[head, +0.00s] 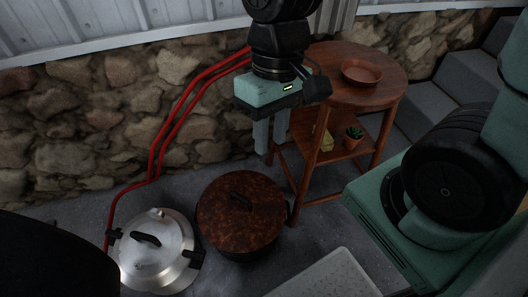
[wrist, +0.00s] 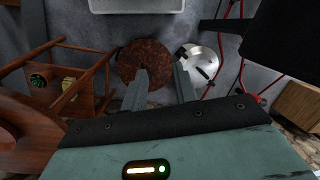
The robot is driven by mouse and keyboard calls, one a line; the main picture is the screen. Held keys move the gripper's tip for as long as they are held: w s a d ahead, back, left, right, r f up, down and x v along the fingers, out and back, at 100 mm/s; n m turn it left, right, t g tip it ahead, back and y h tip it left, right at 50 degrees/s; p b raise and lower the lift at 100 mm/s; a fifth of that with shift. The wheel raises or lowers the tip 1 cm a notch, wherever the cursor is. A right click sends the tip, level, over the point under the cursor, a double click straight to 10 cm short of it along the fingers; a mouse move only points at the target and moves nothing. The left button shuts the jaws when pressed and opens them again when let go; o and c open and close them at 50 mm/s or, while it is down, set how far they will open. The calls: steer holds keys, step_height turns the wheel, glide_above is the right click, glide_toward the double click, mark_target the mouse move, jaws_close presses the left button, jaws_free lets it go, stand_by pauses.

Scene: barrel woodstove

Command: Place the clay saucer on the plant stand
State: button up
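The clay saucer (head: 362,73) is a shallow reddish-brown dish lying upright on the round top of the wooden plant stand (head: 335,52). No gripper touches it. My gripper (head: 271,138) points down in front of the stand, to the left of the saucer and apart from it. In the wrist view my gripper (wrist: 162,82) has its two fingers spread with nothing between them.
A rusty lidded pot (head: 240,207) and a shiny metal pot (head: 155,250) stand on the floor below. A small potted plant (head: 353,137) and a yellowish item (head: 325,142) sit on the stand's lower shelf. Red pipes (head: 170,130) run along the stone wall (head: 110,115).

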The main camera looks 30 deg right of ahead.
steer(key=s+a+n+t, duration=0.1)
steer(key=s+a+n, duration=0.1)
steer(key=s+a+r+n+h, duration=0.1)
steer(key=s+n, duration=0.1)
steer(key=n, duration=0.1)
steer(key=shift+s+a+r+t, duration=0.1)
steer(key=shift+s+a+t, duration=0.1)
steer(key=shift+a+t, duration=0.2)
